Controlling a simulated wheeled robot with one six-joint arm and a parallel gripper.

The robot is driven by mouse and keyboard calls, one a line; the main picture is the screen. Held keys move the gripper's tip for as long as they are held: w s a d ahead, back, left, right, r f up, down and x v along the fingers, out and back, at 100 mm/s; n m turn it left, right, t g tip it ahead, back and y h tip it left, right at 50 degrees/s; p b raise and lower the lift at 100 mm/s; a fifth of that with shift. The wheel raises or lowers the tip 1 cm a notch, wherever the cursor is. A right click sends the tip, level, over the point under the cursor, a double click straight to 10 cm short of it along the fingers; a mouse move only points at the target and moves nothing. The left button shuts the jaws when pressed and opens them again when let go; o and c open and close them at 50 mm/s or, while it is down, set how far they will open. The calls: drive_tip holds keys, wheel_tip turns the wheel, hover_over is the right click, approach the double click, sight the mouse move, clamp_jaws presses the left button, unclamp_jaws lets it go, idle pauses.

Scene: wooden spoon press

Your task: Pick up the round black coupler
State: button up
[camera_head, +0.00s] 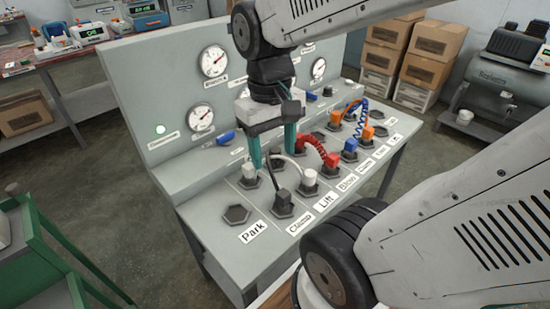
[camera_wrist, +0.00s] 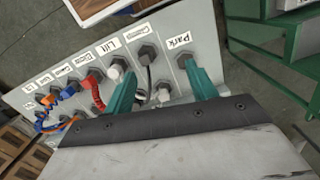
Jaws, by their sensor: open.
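The round black coupler (camera_head: 283,197) sits in a hexagonal socket behind the label that seems to read Clamping, with a dark cable rising from it. It shows in the wrist view (camera_wrist: 148,56) between and beyond the fingertips. My gripper (camera_head: 273,158) is open and empty, its two teal fingers pointing down above the panel, farther back than the coupler. In the wrist view, my gripper (camera_wrist: 158,70) has a finger on either side of the cable. Whether a finger touches the cable is unclear.
A red coupler (camera_head: 331,160), blue couplers and orange couplers stand to the right. The Park socket (camera_head: 236,214) is empty. The upright gauge board (camera_head: 150,80) rises behind; a green frame (camera_head: 70,255) stands left.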

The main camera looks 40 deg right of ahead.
drive_tip(key=w+d+f+m+g, duration=0.1)
drive_tip(key=w+d+f, duration=0.5)
drive_tip(key=d, duration=0.1)
drive_tip(key=t, duration=0.2)
hover_over(275, 150)
drive_tip(key=d, duration=0.1)
drive_tip(key=shift+n, duration=0.3)
wheel_tip(275, 150, down, 9)
drive_tip(key=shift+r, duration=0.1)
drive_tip(key=shift+f, duration=0.2)
drive_tip(key=f, duration=0.7)
drive_tip(key=shift+a+f, duration=0.2)
drive_tip(key=shift+a, duration=0.2)
drive_tip(key=c, duration=1.1)
